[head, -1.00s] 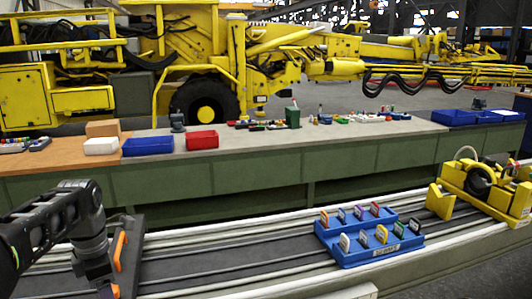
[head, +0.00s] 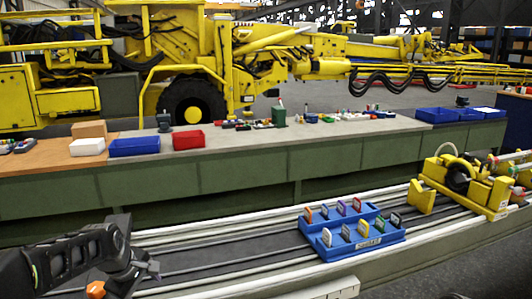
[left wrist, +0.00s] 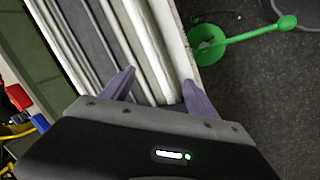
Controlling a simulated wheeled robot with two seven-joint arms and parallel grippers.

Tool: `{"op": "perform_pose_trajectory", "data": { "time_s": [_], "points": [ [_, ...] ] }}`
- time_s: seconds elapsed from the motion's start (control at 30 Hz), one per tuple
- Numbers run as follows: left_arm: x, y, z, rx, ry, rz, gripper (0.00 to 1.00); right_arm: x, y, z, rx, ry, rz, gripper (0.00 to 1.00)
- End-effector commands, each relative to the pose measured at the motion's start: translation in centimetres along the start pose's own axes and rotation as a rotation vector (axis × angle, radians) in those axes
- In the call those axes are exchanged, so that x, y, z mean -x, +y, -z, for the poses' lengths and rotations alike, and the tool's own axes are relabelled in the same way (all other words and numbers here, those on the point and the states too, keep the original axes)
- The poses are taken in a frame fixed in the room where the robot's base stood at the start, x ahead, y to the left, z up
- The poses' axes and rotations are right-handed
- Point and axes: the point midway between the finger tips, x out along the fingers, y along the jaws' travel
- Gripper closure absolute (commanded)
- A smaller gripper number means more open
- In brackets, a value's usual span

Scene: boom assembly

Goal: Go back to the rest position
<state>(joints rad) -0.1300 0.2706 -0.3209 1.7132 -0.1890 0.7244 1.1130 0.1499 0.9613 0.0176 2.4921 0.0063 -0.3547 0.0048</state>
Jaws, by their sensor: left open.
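My left arm comes in at the lower left of the head view, over the near end of the rail bench. The fingertips of my left gripper are not clear in the head view. In the left wrist view my left gripper (left wrist: 160,88) has its two purple-grey fingers apart with nothing between them, above the edge of the rails. My right gripper is in neither view.
A blue rack (head: 352,253) with several coloured tags sits on the rails (head: 240,258), with a yellow machine (head: 460,183) farther right. Behind stands a green bench (head: 240,170) with red bin (head: 188,140) and blue bin (head: 134,147). A green stand (left wrist: 208,44) is on the floor.

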Motion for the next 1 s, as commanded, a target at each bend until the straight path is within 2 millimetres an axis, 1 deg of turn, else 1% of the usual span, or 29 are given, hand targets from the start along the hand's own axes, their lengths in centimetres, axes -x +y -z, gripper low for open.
{"op": "perform_pose_trajectory", "data": {
  "time_s": [0.03, 0.07, 0.1, 0.17, 0.2, 0.27, 0.3, 0.37, 0.4, 0.47, 0.5, 0.6, 0.7, 0.8, 0.83, 0.9, 1.0],
  "points": [
    [-3.3, -0.4, -2.3, -0.137, -0.019, -0.017, 0.32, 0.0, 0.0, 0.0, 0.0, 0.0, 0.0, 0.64],
    [-5.2, -0.7, -3.8, -0.229, -0.028, -0.036, 0.32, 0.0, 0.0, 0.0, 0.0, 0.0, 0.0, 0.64],
    [-7.7, -1.4, -5.9, -0.351, -0.038, -0.059, 0.32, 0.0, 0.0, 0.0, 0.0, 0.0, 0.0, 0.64],
    [-11.2, -2.9, -9.1, -0.518, -0.051, -0.091, 0.32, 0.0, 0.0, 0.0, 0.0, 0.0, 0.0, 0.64],
    [-13.3, -4.3, -11.4, -0.616, -0.063, -0.106, 0.32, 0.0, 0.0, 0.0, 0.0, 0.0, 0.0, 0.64],
    [-16.0, -7.0, -14.6, -0.745, -0.083, -0.122, 0.32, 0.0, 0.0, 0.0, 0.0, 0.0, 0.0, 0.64],
    [-17.5, -8.9, -16.8, -0.818, -0.098, -0.13, 0.32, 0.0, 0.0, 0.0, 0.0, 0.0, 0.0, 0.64],
    [-19.3, -12.4, -20.1, -0.911, -0.129, -0.133, 0.32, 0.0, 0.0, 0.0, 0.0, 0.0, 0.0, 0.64],
    [-20.1, -14.8, -22.1, -0.96, -0.153, -0.132, 0.32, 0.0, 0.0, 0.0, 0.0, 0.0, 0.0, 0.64],
    [-20.9, -18.5, -25.2, -1.015, -0.199, -0.125, 0.32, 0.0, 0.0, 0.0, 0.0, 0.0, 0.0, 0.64],
    [-21.1, -20.9, -27.0, -1.033, -0.233, -0.116, 0.32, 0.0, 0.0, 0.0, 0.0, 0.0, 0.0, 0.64],
    [-20.9, -26.1, -30.9, -1.03, -0.329, -0.081, 0.32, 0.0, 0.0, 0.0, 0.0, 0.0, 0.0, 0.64],
    [-20.2, -29.9, -33.6, -1.014, -0.421, -0.042, 0.32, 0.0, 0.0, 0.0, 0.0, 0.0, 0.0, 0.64],
    [-20.0, -32.0, -35.2, -0.999, -0.476, -0.019, 0.32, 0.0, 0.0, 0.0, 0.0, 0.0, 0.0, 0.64],
    [-20.1, -32.4, -35.4, -0.994, -0.485, -0.014, 0.32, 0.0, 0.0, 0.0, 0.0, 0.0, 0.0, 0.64],
    [-20.1, -32.9, -35.5, -0.985, -0.493, -0.007, 0.32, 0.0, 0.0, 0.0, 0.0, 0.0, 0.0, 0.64],
    [-20.2, -32.8, -35.3, -0.982, -0.49, -0.008, 0.32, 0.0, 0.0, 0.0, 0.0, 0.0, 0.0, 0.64]
  ]
}}
